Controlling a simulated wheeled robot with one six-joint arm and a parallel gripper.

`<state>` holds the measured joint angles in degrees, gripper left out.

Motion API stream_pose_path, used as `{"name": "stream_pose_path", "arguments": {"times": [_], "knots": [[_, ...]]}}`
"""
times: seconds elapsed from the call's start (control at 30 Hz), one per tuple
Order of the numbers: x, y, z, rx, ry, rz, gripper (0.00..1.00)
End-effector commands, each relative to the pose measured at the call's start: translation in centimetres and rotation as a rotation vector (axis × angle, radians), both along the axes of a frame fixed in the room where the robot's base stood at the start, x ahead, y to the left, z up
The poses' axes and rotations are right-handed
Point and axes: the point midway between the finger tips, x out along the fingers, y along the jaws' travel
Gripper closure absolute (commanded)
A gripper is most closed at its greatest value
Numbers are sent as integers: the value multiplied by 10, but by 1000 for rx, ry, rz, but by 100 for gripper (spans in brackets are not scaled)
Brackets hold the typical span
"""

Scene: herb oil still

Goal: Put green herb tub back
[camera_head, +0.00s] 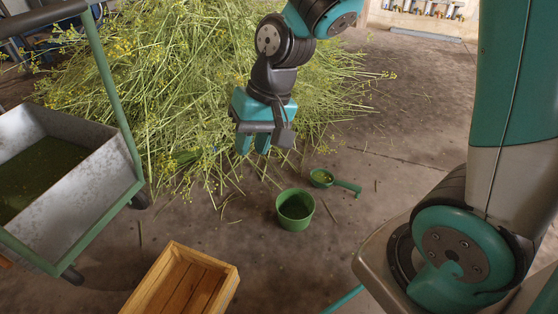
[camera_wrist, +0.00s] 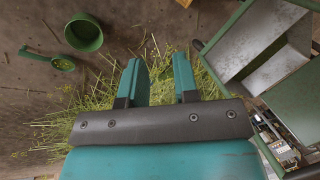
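The green herb tub (camera_head: 296,223) stands upright on the floor in the middle of the head view. Its inside looks dark green; I cannot tell whether anything is in it. It also shows at the upper left of the wrist view (camera_wrist: 84,35). My gripper (camera_head: 253,146) is above the edge of the herb heap, up and to the left of the tub in the head view, and does not touch the tub. In the wrist view its two teal fingers (camera_wrist: 158,68) are apart with nothing held between them.
A green scoop (camera_head: 322,178) lies on the floor behind the tub. A wooden crate (camera_head: 226,288) is at the front. A green-framed cart with a metal tray (camera_head: 88,195) stands at left. A herb heap (camera_head: 180,75) fills the back. Floor is clear right of the scoop.

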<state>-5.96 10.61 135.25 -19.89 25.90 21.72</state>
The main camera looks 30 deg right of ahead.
Motion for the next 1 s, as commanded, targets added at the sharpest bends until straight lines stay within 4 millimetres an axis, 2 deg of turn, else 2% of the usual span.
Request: {"name": "stream_pose_path", "arguments": {"times": [0.03, 0.1, 0.2, 0.33, 0.47, 0.77, 0.87, 1.0], "knots": [[-24, 11, 23, 5, -36, 120, 72], [-57, 22, 45, 9, -72, 283, 72], [-98, 30, 65, 12, -115, 476, 72], [-131, 32, 77, 12, -151, 633, 72], [-143, 33, 80, 12, -162, 691, 72], [-143, 32, 82, 11, -163, 691, 72], [-143, 33, 91, 11, -163, 691, 72], [-142, 33, 122, 11, -164, 690, 72]]}}
